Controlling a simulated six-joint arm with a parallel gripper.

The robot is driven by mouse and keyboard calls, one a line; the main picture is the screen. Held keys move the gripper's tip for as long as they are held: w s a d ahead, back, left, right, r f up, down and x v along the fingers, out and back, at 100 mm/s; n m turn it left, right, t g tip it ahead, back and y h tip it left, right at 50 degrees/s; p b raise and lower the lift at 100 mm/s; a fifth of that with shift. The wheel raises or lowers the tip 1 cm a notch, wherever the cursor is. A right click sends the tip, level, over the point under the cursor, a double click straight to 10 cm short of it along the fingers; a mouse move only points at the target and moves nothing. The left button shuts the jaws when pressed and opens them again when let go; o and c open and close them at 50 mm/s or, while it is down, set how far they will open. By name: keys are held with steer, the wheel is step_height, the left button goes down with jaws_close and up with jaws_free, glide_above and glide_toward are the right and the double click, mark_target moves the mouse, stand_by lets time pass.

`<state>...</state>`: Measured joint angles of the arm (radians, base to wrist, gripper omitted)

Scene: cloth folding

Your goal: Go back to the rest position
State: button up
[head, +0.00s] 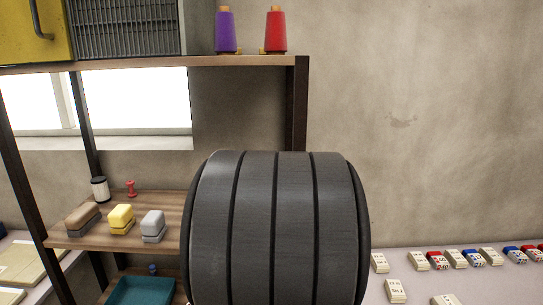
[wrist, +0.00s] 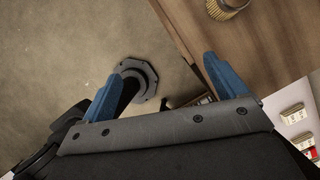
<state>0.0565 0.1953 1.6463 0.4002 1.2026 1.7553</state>
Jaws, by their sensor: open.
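My gripper (wrist: 163,68) shows in the wrist view with its two blue fingers spread wide apart. Nothing is between the fingers; grey floor and a brown wooden surface (wrist: 270,55) show beyond them. The gripper does not show in the head view. No cloth is visible in either view.
In the head view, a shelf unit (head: 180,62) stands at left with purple (head: 225,32) and red (head: 275,32) thread spools on top. Several small blocks sit on its lower board. A pale table (head: 420,270) at right bears several labelled blocks. A bristled brush (wrist: 225,8) shows in the wrist view.

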steer(key=s+d+f+n+g, duration=0.1)
steer(key=d+f+n, duration=0.2)
steer(key=d, duration=0.5)
steer(key=s+d+f+n+g, duration=0.2)
steer(key=d+f+n, duration=0.2)
steer(key=d, duration=0.4)
steer(key=shift+d+n, duration=0.35)
steer(key=shift+n, duration=0.05)
